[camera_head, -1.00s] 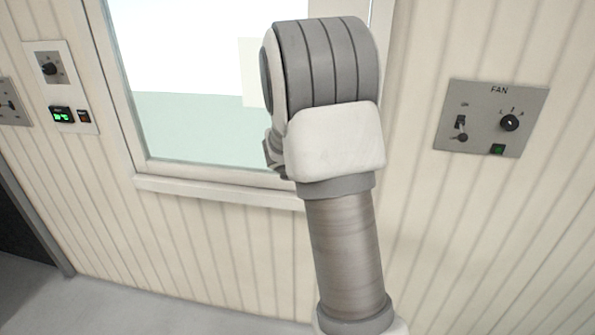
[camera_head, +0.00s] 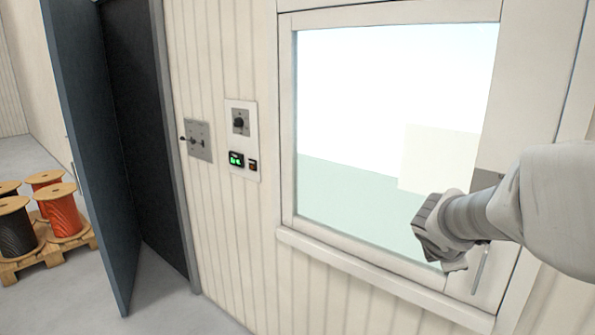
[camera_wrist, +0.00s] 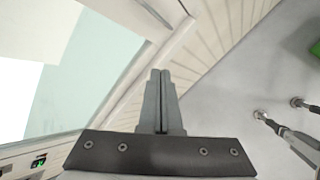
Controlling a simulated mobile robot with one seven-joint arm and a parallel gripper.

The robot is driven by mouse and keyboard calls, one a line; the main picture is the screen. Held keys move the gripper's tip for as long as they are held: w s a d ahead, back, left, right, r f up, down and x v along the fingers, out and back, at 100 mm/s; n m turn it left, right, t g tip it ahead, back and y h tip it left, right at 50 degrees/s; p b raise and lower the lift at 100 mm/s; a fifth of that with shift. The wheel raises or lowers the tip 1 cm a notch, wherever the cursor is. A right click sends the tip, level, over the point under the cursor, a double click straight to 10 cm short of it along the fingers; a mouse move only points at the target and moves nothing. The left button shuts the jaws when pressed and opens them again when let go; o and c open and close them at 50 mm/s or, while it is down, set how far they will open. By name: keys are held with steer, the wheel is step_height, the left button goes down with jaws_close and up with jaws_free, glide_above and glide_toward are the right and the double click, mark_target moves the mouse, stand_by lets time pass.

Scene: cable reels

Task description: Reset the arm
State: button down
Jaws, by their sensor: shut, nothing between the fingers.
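My arm (camera_head: 545,205) reaches in from the right in the head view, in front of the window's right part. Its far end is near the lower right of the window, and the fingers cannot be made out there. In the wrist view my gripper (camera_wrist: 160,75) points up the picture with its two grey fingers together, shut and empty. The window frame and the panelled wall lie beyond the fingers.
The window (camera_head: 390,120) has a sill below it. Left of it are a control panel (camera_head: 242,140) and a switch plate (camera_head: 197,141). A dark blue door (camera_head: 95,150) stands open. Cable reels (camera_head: 62,210) sit on a pallet (camera_head: 50,252) at far left.

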steer(key=s+a+m+y, duration=0.3)
steer(key=s+a+m, duration=0.5)
steer(key=s, duration=0.2)
steer(key=s+a+r+m+g+y, duration=0.1)
steer(key=s+a+m+y, duration=0.2)
steer(key=s+a+m, duration=0.5)
steer(key=s, duration=0.3)
steer(key=shift+s+a+r+m, duration=0.15)
steer(key=shift+a+r+m, duration=0.1)
steer(key=shift+a+m, duration=0.05)
